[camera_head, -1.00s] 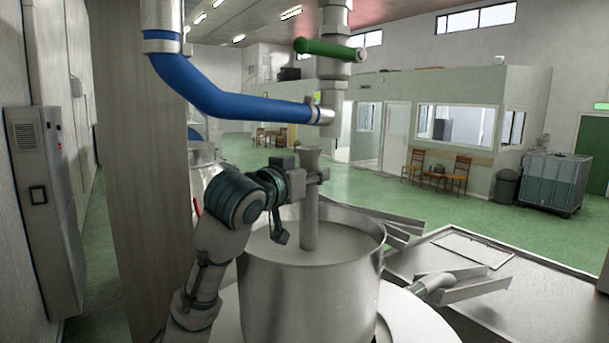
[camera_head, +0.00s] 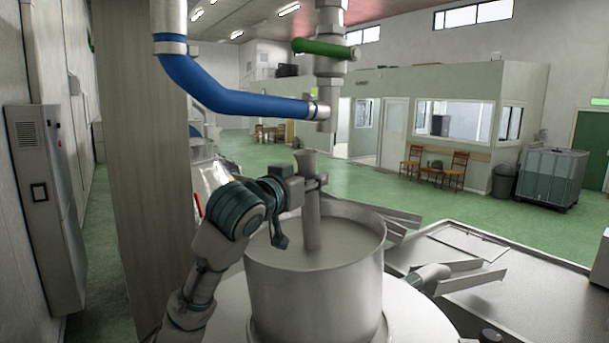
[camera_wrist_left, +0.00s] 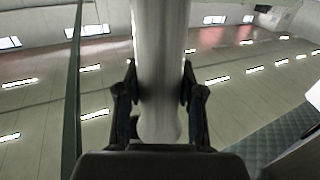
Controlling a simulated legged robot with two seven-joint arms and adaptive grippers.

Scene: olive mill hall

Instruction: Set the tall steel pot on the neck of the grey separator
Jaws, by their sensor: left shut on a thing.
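The tall steel pot (camera_head: 315,290) is a wide, open-topped cylinder in the low middle of the head view. A slim steel stem (camera_head: 312,228) with a flared top rises from its middle, leaning slightly left. I cannot tell whether stem and pot are one piece. My left gripper (camera_head: 316,183) is shut on the stem below its flare; the left wrist view shows the stem (camera_wrist_left: 160,60) between both fingers. The pale round top of the grey separator (camera_head: 412,318) lies under the pot. The neck is mostly hidden, so I cannot tell whether the pot is fully seated. My right gripper is out of view.
A blue pipe (camera_head: 235,100) and a vertical pipe with a green handle (camera_head: 322,48) hang close above the stem. A metal deck (camera_head: 480,265) with chutes lies at the right. A thick column (camera_head: 150,190) stands at the left. Open green floor lies beyond.

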